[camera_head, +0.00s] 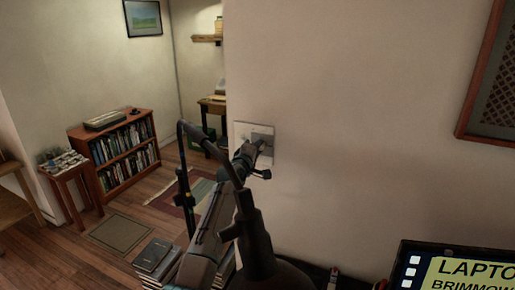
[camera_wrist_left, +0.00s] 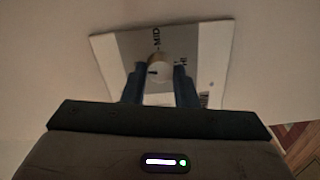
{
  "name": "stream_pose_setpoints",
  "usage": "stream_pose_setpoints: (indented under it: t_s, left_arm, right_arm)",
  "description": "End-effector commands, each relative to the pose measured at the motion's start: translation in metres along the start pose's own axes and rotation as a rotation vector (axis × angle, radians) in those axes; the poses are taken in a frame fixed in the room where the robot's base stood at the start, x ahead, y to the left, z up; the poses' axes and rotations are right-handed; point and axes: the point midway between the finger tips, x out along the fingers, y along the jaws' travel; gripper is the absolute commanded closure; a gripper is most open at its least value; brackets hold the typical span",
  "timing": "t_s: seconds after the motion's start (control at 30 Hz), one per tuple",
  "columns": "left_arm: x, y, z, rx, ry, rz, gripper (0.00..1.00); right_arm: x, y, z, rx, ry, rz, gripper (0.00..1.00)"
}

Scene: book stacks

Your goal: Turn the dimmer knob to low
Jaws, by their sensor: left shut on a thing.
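The dimmer's wall plate (camera_head: 242,129) is a pale square on the wall in the head view; it also shows in the left wrist view (camera_wrist_left: 213,50). The round beige dimmer knob (camera_wrist_left: 160,66) sits on the plate, with MID printed above it and a partly hidden label at its right. A small dark mark on the knob lies toward its left side. My left gripper (camera_head: 261,145) reaches the plate, and its two blue-grey fingers (camera_wrist_left: 160,80) are shut on the knob from both sides. The fingers hide part of the plate. My right gripper is not in view.
A low red-brown bookcase (camera_head: 118,151) and a small side table (camera_head: 70,180) stand far left. Stacked books (camera_head: 157,257) lie below my left arm. A screen (camera_head: 465,272) is at lower right. The wall around the plate is bare.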

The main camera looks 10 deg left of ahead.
Motion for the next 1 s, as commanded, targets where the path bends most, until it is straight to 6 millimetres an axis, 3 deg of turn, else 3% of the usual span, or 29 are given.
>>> stream_pose_setpoints:
  t_s: [0.4, 0.97, 1.0]
  left_arm:
    - [-0.0001, -0.0021, 0.0003, -0.189, 0.000, -0.002, 0.97]
    - [-0.0001, -0.0024, 0.0004, -0.217, 0.000, -0.003, 0.97]
    - [-0.0001, -0.0024, 0.0004, -0.216, 0.000, -0.003, 0.68]
  right_arm:
    - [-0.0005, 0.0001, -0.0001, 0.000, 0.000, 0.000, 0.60]
    - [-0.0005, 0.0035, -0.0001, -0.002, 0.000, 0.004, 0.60]
    - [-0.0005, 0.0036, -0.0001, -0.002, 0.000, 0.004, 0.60]
